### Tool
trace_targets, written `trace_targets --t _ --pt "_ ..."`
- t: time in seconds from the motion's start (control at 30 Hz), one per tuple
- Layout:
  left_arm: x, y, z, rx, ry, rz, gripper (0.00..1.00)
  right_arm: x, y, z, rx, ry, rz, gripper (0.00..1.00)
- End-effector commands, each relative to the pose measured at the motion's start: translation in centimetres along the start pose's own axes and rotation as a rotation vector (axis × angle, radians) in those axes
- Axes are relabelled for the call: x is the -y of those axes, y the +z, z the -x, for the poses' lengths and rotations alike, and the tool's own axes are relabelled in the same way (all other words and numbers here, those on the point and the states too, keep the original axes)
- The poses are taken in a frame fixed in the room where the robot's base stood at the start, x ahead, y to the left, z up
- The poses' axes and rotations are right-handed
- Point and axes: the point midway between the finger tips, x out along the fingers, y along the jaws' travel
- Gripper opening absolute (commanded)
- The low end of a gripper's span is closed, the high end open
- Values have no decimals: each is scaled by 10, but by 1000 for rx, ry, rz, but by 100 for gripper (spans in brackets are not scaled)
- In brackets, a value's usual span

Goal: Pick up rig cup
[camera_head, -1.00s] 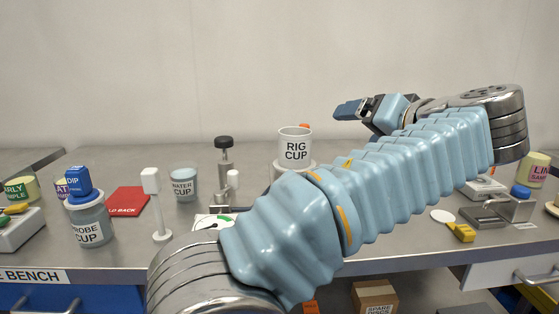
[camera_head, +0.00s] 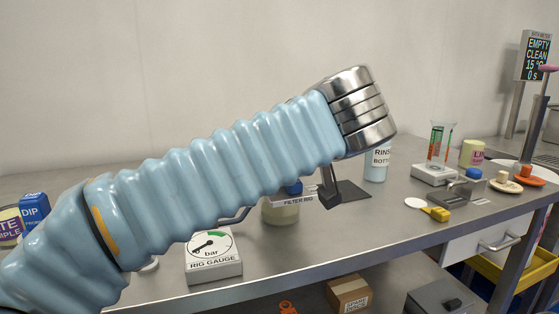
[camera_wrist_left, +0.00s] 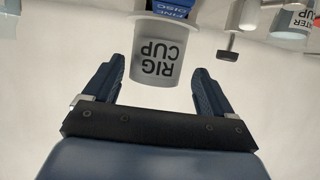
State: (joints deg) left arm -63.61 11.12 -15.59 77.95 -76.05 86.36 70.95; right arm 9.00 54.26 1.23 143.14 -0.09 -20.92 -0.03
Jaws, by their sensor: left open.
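In the left wrist view the rig cup (camera_wrist_left: 155,62), light grey with dark lettering, appears upside down. It stands between and just beyond the two dark blue fingers of my left gripper (camera_wrist_left: 152,78). The gripper is open, with a gap on each side of the cup and nothing held. In the head view my left arm crosses the middle of the picture. The rig cup and the gripper fingers do not show there. My right gripper is not in view.
The rig gauge (camera_head: 213,258) stands at the bench front, with a jar (camera_head: 280,212) behind it. The rinse bottle (camera_head: 377,163) stands beyond my arm. In the wrist view a blue box (camera_wrist_left: 172,8) lies beyond the cup and the water cup (camera_wrist_left: 299,20) is at top right.

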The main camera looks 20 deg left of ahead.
Motion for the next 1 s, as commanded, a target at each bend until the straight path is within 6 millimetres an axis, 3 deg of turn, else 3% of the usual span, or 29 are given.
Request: trace_targets --t 0.3,0.6,1.0 --pt "-4 2 -44 0 -3 -2 85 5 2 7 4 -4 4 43" --pt "-4 2 -52 -1 -1 -1 85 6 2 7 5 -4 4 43" --pt "-4 2 -52 -1 -1 -1 29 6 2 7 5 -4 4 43"
